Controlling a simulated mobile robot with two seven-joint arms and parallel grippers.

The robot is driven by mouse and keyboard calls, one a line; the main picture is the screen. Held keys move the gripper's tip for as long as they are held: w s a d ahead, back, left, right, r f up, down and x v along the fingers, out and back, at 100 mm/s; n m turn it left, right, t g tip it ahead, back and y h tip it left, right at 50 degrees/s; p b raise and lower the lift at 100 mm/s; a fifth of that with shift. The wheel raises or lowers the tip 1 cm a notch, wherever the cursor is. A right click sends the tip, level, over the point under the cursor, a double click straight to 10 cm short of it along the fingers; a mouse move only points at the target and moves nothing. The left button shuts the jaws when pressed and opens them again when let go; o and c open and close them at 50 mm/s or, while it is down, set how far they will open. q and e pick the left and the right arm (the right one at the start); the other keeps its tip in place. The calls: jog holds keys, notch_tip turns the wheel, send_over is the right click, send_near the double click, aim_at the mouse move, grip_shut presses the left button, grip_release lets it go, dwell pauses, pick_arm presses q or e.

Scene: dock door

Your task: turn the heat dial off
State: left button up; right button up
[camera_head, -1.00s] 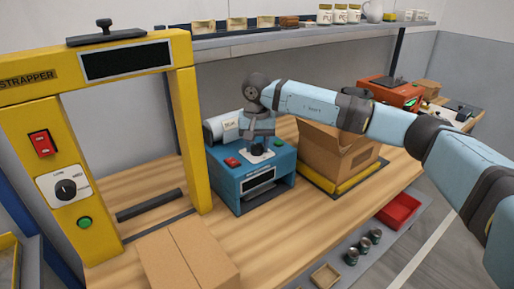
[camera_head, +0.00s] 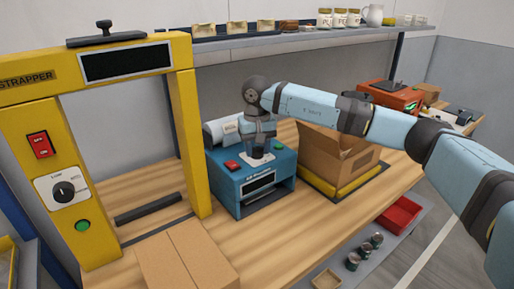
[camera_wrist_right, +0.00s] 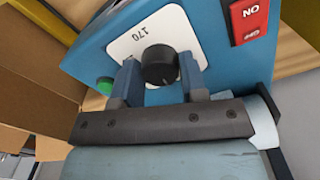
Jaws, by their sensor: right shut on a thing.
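The heat dial (camera_wrist_right: 160,66) is a black round knob on a white plate (camera_wrist_right: 128,48) marked 170, on top of the blue machine (camera_head: 228,187). In the right wrist view the two fingers of my right gripper (camera_wrist_right: 161,80) stand on either side of the dial and are shut on it. In the head view this gripper (camera_head: 257,153) points down onto the machine's top and hides most of the dial. The dial's pointer mark and its exact setting cannot be made out. My left gripper is in neither view.
A red switch (camera_wrist_right: 249,20) and a green button (camera_wrist_right: 105,85) flank the dial plate. The yellow strapper frame (camera_head: 190,140) stands to the left, with its own dial (camera_head: 64,192). An open carton (camera_head: 335,160) is close on the right.

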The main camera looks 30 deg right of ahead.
aim_at(257, 149)
jog(key=o, duration=0.9)
notch_tip(257, 149, up, 14)
jog(key=shift+f, duration=0.15)
